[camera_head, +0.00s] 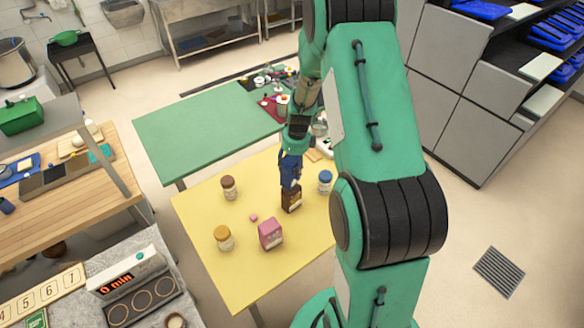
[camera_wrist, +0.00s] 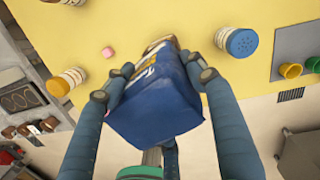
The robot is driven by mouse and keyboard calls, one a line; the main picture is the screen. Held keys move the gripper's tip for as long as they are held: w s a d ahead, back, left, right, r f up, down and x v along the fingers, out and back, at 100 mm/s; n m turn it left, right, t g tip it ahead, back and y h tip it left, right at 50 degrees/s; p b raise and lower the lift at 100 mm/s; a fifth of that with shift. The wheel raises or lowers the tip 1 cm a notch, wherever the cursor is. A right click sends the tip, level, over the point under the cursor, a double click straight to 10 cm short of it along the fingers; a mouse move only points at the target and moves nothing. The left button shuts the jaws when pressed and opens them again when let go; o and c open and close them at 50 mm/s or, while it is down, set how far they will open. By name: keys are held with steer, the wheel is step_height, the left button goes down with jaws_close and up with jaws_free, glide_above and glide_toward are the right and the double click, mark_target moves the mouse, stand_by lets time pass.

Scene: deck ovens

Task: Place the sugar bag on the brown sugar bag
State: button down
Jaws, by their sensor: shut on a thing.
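The sugar bag, a blue bag with white and yellow print (camera_wrist: 155,110), is between the two fingers of my gripper (camera_wrist: 156,78) in the wrist view. My gripper is shut on it. In the head view the blue bag (camera_head: 290,172) hangs under my gripper (camera_head: 291,157), just above the brown sugar bag (camera_head: 291,201), which stands on the yellow table. The two bags overlap in this view, and I cannot tell whether they touch. In the wrist view the brown bag is mostly hidden behind the blue one.
On the yellow table (camera_head: 238,275) stand a pink bag (camera_head: 270,234), a blue-lidded jar (camera_head: 325,182), a brown-lidded jar (camera_head: 229,187) and an orange-lidded jar (camera_head: 224,239). A small pink block (camera_head: 253,217) lies near the pink bag. A green table (camera_head: 200,135) adjoins behind.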

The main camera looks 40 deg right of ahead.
mark_target(294, 158)
steer(key=shift+w+f+p, duration=0.1)
steer(key=shift+f+p, duration=0.2)
steer(key=shift+f, duration=1.35)
steer(key=c, duration=0.6)
jaws_free()
steer(key=shift+f, duration=0.1)
steer(key=r, duration=0.4)
steer(key=r+b, duration=0.1)
steer(key=r, duration=0.3)
steer(key=s+r, duration=0.1)
steer(key=r, duration=0.3)
steer(key=shift+s+d, duration=0.1)
steer(key=shift+d, duration=0.25)
